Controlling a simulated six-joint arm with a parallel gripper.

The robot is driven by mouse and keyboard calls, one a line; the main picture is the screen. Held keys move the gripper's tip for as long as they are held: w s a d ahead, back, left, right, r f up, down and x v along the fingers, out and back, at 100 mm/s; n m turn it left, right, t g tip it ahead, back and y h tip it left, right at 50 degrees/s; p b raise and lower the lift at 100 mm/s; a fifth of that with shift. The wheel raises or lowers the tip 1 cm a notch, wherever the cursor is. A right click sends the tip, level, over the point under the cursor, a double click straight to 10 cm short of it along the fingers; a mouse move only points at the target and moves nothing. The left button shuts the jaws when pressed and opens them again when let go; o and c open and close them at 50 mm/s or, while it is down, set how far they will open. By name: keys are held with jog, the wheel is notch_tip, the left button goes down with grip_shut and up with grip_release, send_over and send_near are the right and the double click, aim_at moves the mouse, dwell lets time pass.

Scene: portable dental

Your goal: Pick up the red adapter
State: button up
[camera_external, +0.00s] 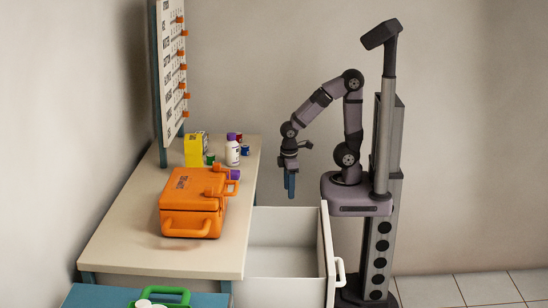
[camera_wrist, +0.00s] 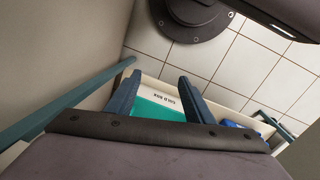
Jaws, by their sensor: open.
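A small dark red piece (camera_external: 239,138), which looks like the red adapter, stands at the back right of the table, behind a white bottle with a purple cap. It is partly hidden and small in the external view. I cannot see it in the wrist view. My gripper (camera_external: 290,186) hangs with its blue fingers down, to the right of the table edge and above the open drawer. In the wrist view my gripper (camera_wrist: 158,90) is open, with nothing between its two fingers. It is well apart from the red piece.
The table (camera_external: 130,240) holds an orange case (camera_external: 190,205), a yellow box (camera_external: 193,150), a white bottle (camera_external: 232,153) and small green (camera_external: 210,158), blue (camera_external: 245,150) and purple (camera_external: 235,174) pieces. An open drawer (camera_external: 283,262) juts out right. A teal item (camera_wrist: 158,108) lies below my gripper.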

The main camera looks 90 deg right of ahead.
aim_at(240, 114)
jog(key=w+d+r+n+t+h+p, duration=0.2)
jog(key=w+d+r+n+h, duration=0.15)
jog(key=r, duration=0.45)
jog(key=w+d+r+n+t+h+p, duration=0.1)
jog(key=w+d+r+n+h+p, duration=0.15)
jog(key=r+n, duration=0.35)
jog(key=w+d+r+n+t+h+p, duration=0.2)
jog(key=w+d+r+n, duration=0.15)
jog(key=r, duration=0.55)
jog(key=w+n+t+b, duration=0.1)
jog(key=w+n, duration=0.1)
jog(key=n, duration=0.1)
jog(key=w+a+f+n+t+b, duration=0.1)
jog(key=w+n+t+b, duration=0.1)
jog(key=n, duration=0.1)
jog(key=w+a+f+n+t+b, duration=0.1)
jog(key=w+n+b, duration=0.1)
jog(key=n, duration=0.2)
jog(key=shift+w, duration=0.15)
jog(key=shift+w+a+n+t, duration=0.35)
jog(key=shift+n+t, duration=0.15)
jog(key=shift+n, duration=0.4)
jog(key=shift+b+x, duration=1.15)
jog(key=shift+x, duration=2.55)
jog(key=c, duration=1.1)
jog(key=shift+r, duration=0.1)
jog(key=shift+c, duration=0.2)
